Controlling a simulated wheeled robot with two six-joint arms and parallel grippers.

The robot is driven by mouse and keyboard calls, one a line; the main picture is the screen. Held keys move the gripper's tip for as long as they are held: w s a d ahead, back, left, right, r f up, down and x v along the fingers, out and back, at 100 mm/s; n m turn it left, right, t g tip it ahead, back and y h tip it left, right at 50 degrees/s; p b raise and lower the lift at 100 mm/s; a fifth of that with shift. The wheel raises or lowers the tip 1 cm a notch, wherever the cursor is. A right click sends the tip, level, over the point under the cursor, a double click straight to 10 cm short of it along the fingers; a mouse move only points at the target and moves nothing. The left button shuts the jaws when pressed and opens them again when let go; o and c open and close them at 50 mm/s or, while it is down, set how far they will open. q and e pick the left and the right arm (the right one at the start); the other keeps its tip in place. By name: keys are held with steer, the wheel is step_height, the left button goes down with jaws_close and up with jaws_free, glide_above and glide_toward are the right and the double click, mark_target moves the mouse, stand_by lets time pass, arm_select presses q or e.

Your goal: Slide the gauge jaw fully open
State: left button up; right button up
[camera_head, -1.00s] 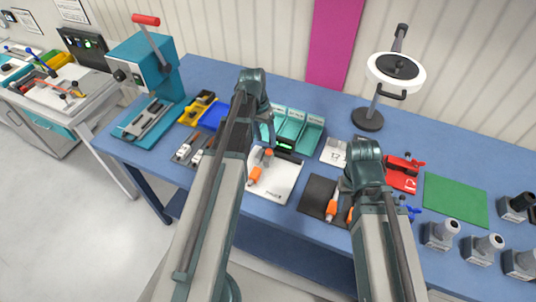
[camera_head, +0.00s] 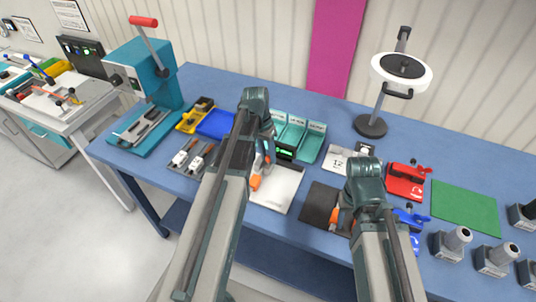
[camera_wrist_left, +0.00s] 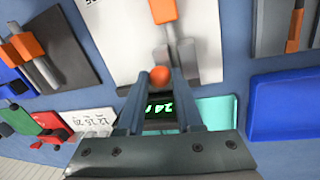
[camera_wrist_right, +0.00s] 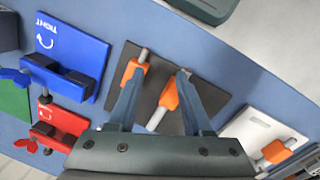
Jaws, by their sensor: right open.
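The gauge has a black box with a green lit display (camera_head: 285,153) behind a white board (camera_head: 280,188). Its display (camera_wrist_left: 165,107) also shows in the left wrist view, beside an orange ball knob (camera_wrist_left: 160,75). In the head view my left arm hides the knob. My right gripper (camera_wrist_right: 162,72) is open and empty over a dark mat (camera_wrist_right: 205,93) with two orange-sleeved tools.
Teal bins (camera_head: 312,140) stand behind the gauge. A blue tray (camera_head: 214,123) and a teal lever press (camera_head: 150,68) are left. A red clamp (camera_head: 405,182), a blue clamp (camera_wrist_right: 80,65) and a green mat (camera_head: 465,207) are right. A round lamp (camera_head: 400,72) stands behind.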

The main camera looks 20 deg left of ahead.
arm_select(q)
jaws_close()
stand_by(1.0)
steer(key=d, duration=0.4)
steer(key=shift+s+d, duration=0.15)
steer(key=shift+d, duration=0.15)
arm_select(e)
steer(key=shift+a, duration=0.1)
arm_select(q)
steer(key=o, duration=0.8)
jaws_free()
steer(key=shift+r, duration=0.15)
arm_select(e)
steer(key=shift+r, duration=0.15)
